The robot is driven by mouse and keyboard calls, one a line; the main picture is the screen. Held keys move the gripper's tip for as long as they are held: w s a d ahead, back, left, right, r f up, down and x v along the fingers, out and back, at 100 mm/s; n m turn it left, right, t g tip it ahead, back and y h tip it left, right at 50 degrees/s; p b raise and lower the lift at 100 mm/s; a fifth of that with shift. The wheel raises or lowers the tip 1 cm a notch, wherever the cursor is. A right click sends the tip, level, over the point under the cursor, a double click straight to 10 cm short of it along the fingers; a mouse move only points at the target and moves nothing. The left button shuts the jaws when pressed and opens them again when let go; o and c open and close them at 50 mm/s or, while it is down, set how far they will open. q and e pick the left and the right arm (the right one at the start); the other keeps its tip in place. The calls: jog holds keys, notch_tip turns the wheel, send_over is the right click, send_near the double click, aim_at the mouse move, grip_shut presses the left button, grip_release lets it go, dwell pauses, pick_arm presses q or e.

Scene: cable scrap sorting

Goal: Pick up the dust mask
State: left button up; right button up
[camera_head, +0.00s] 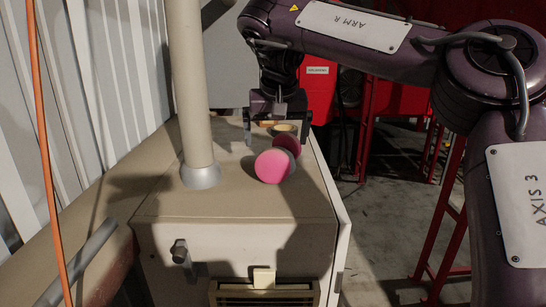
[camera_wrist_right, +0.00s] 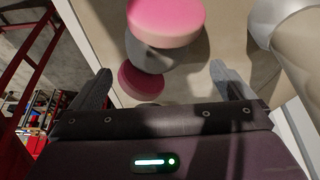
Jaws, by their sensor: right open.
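The dust mask (camera_head: 274,167) has two round pink filters and a dark grey body. It lies on top of the beige cabinet (camera_head: 235,205), near its right edge. In the right wrist view the mask (camera_wrist_right: 166,22) shows one pink filter at the top, the other lower left, and the grey body between. My right gripper (camera_head: 278,128) is just behind the mask in the head view. Its two fingers (camera_wrist_right: 161,88) are spread apart, with the lower filter near the gap between them. Nothing is gripped. My left gripper is not in view.
A beige post (camera_head: 190,80) with a grey foot rises from the cabinet top, left of the mask. A corrugated wall (camera_head: 90,80) stands at the left. Red frames (camera_head: 365,130) stand beyond open floor at the right. A small tan thing beside the right gripper is unclear.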

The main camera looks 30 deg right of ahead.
jog(key=shift+s+f+p, duration=0.35)
jog(key=shift+s+f, duration=0.25)
jog(key=shift+w+d+f, duration=0.2)
jog(key=shift+w+f, duration=0.05)
jog(key=shift+f, duration=0.4)
jog(key=shift+w+d+f+p, duration=0.15)
jog(key=shift+w+f+p, duration=0.05)
jog(key=shift+w+f, duration=0.4)
jog(key=shift+w+d+f+p, duration=0.15)
jog(key=shift+w+f, duration=0.2)
jog(key=shift+f, duration=0.3)
jog(key=shift+w+f, duration=0.3)
jog(key=shift+s+r, duration=0.1)
jog(key=shift+s, duration=0.05)
jog(key=shift+s+r, duration=0.1)
jog(key=shift+s, duration=0.1)
jog(key=shift+c, duration=0.4)
jog(key=shift+s+a, duration=0.1)
jog(key=shift+c, duration=1.1)
jog(key=c, duration=0.5)
jog(key=shift+c, duration=1.2)
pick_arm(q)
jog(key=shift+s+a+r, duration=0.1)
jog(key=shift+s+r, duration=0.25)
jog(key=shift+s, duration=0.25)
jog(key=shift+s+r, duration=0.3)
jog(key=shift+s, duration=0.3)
pick_arm(e)
jog(key=shift+c, duration=0.4)
